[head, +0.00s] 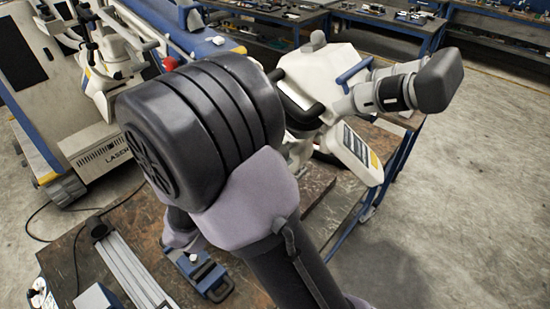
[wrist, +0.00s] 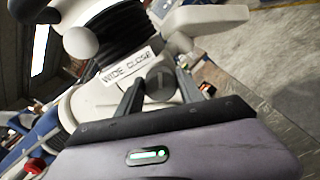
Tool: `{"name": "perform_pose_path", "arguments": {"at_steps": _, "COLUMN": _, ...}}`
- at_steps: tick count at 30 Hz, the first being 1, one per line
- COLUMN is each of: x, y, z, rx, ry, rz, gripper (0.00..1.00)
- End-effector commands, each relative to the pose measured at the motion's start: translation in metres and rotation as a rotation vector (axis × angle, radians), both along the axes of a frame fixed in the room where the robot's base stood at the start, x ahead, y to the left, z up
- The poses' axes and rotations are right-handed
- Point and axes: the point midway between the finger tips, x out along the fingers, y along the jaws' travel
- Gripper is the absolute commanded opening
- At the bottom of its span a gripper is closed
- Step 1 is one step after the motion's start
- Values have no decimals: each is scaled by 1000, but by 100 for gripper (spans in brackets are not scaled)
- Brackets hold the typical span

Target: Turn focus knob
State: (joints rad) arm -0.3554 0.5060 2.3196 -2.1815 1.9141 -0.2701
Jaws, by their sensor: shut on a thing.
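In the wrist view, my gripper (wrist: 159,82) has its two dark fingers on either side of a dark grey round focus knob (wrist: 158,78), shut on it. The knob sits on the pale microscope body (wrist: 95,103), just below a label reading "WIDE CLOSE" (wrist: 126,68). In the head view, the white microscope (head: 325,68) stands at the upper right, with its pale and dark tube (head: 385,92) pointing right. My own arm covers the knob and my gripper there.
A white ball-shaped handle (wrist: 80,42) sits left of the label. A worn workbench (head: 75,250) carries a metal rail (head: 128,270) and a blue clamp (head: 200,272). A white laser machine (head: 85,140) stands at left. Open floor (head: 460,200) lies at right.

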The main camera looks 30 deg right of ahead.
Motion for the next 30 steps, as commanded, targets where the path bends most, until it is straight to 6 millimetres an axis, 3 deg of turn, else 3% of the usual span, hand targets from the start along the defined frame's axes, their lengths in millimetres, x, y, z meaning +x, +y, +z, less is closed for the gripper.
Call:
{"name": "perform_pose_path", "arguments": {"at_steps": 17, "x": 0, "y": 0, "z": 0, "rx": 12, "ry": -34, "rz": 0, "gripper": 3}}
{"name": "perform_pose_path", "arguments": {"at_steps": 18, "x": 0, "y": 0, "z": 0, "rx": 12, "ry": -34, "rz": 0, "gripper": 47}}
{"name": "perform_pose_path", "arguments": {"at_steps": 21, "x": 0, "y": 0, "z": 0, "rx": 12, "ry": -33, "rz": 0, "gripper": 65}}
{"name": "perform_pose_path", "arguments": {"at_steps": 30, "x": 0, "y": 1, "z": 0, "rx": 12, "ry": -33, "rz": 0, "gripper": 65}}
